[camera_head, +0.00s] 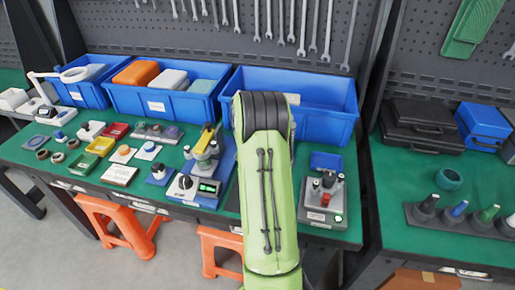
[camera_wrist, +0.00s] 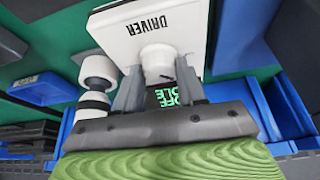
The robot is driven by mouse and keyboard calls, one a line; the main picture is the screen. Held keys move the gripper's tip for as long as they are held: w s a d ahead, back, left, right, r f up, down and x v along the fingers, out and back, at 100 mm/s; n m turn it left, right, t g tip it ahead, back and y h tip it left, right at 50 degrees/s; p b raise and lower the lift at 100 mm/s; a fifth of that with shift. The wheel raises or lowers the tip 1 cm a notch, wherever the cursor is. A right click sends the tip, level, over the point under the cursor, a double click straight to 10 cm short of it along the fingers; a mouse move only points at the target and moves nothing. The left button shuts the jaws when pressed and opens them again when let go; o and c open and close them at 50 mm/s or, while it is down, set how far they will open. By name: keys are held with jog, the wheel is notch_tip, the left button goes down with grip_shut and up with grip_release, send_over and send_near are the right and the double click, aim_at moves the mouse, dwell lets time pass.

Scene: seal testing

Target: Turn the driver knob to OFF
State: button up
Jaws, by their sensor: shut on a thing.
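The driver box (camera_wrist: 190,25) is pale, with the word DRIVER upside down in the wrist view. Its white round knob (camera_wrist: 157,58) stands out from the panel. My gripper (camera_wrist: 159,88) is shut on the knob, one finger on each side. A dark display (camera_wrist: 163,97) below the knob shows green letters, partly hidden, that look like OFF and IDLE. A knob pointer is not clear to see. In the head view my green arm reaches over the bench and hides its own gripper, and I cannot tell the gripped knob there.
White cylinders (camera_wrist: 98,72) stand close left of my gripper in the wrist view. In the head view, a device with a lit display (camera_head: 208,188) is left of my arm and a grey tester (camera_head: 322,217) is right. Blue bins (camera_head: 335,112) stand behind.

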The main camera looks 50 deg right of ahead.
dwell(0.5)
jog(key=o, duration=1)
jog(key=shift+o, duration=0.2)
jog(key=p+v, duration=0.3)
jog(key=v, duration=1.2)
jog(key=shift+r, duration=0.35)
jog(key=shift+a, duration=0.1)
